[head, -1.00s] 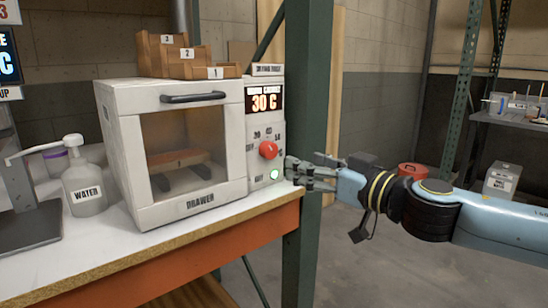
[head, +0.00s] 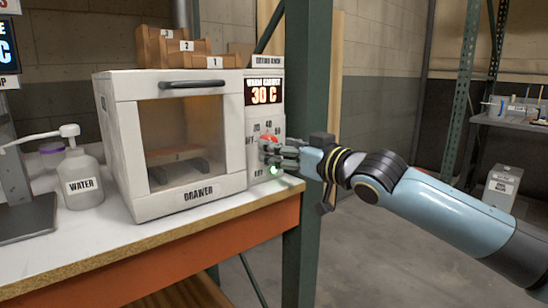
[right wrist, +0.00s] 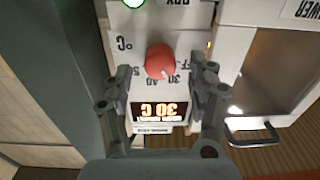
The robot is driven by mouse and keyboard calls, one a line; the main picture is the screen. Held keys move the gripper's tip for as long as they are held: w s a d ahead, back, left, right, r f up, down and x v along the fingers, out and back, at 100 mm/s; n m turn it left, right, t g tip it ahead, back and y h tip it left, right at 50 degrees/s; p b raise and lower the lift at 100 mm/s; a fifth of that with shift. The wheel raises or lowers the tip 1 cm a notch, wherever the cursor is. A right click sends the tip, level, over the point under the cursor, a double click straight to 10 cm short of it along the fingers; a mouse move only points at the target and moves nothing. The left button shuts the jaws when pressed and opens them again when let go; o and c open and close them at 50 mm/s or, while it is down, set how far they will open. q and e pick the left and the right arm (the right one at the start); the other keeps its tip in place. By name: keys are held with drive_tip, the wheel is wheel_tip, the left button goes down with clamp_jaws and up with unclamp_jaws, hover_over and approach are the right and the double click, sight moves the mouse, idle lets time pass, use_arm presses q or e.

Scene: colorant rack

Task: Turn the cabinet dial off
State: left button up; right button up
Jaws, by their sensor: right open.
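The white cabinet (head: 125,190) stands on the bench, its glass door shut. Its control panel shows "30 C" on a display (head: 263,91). The red dial (head: 270,139) is below the display, partly covered by my right gripper (head: 274,150). In the right wrist view, which is upside down, the red dial (right wrist: 160,60) lies between the open fingers of my right gripper (right wrist: 156,72), with a gap on each side. The dial's mark points toward the "30" label. Some scale labels are hidden by the fingers. My left gripper is not in view.
A green lit button (head: 275,170) sits below the dial, close to the fingers. A green post (head: 307,120) rises just right of the cabinet. A water bottle (head: 83,180) stands left of it. A wooden step rack (head: 160,50) sits on top.

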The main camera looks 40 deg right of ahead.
drive_tip(key=shift+w+a+b, duration=0.1)
drive_tip(key=shift+w+b, duration=0.3)
drive_tip(key=shift+w, duration=0.8)
drive_tip(key=c, duration=1.2)
drive_tip(key=shift+o, duration=0.2)
drive_tip(key=shift+n, duration=0.4)
drive_tip(key=n+b, duration=0.1)
drive_tip(key=n, duration=0.2)
drive_tip(key=shift+n, duration=0.4)
drive_tip(key=shift+n+b, duration=0.45)
drive_tip(key=shift+n, duration=1.65)
